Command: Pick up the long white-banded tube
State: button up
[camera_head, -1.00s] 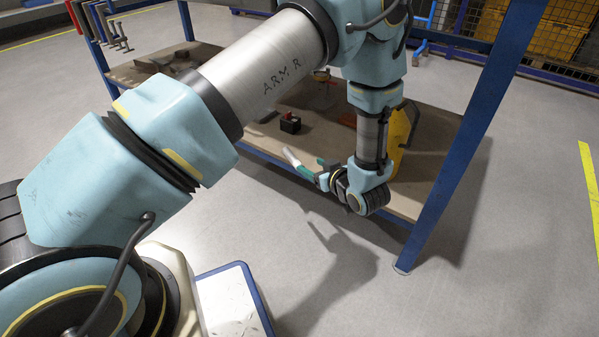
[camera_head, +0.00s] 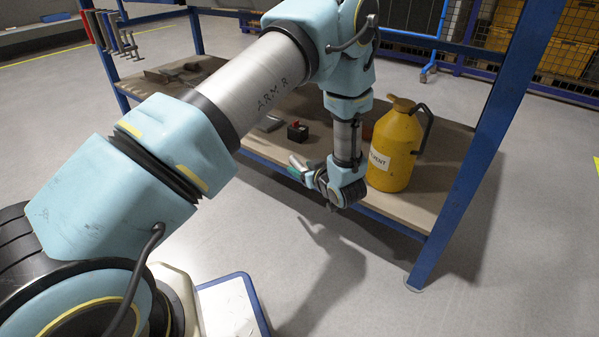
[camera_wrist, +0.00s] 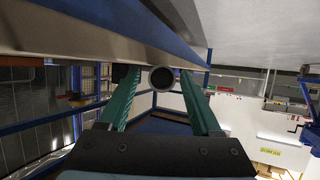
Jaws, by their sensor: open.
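My gripper (camera_wrist: 160,90) is open, its two teal fingers apart and nothing clamped between them. In the wrist view a round grey tube end (camera_wrist: 162,78) with a dark centre shows between the fingertips, close to the shelf edge. I see it end-on, so its length and any white band are hidden, and I cannot tell whether it is the long tube. In the head view my gripper (camera_head: 298,168) is at the front edge of the lower shelf, pointing left and away. A pale piece at its fingers is too small to tell as tube or finger.
The lower shelf (camera_head: 255,145) has a blue front rail. A yellow can (camera_head: 394,150) stands just right of my forearm. A small black-and-red block (camera_head: 297,131) lies behind the gripper. A blue post (camera_head: 465,165) rises at the right. The floor in front is clear.

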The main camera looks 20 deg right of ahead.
grip_shut()
dwell(0.5)
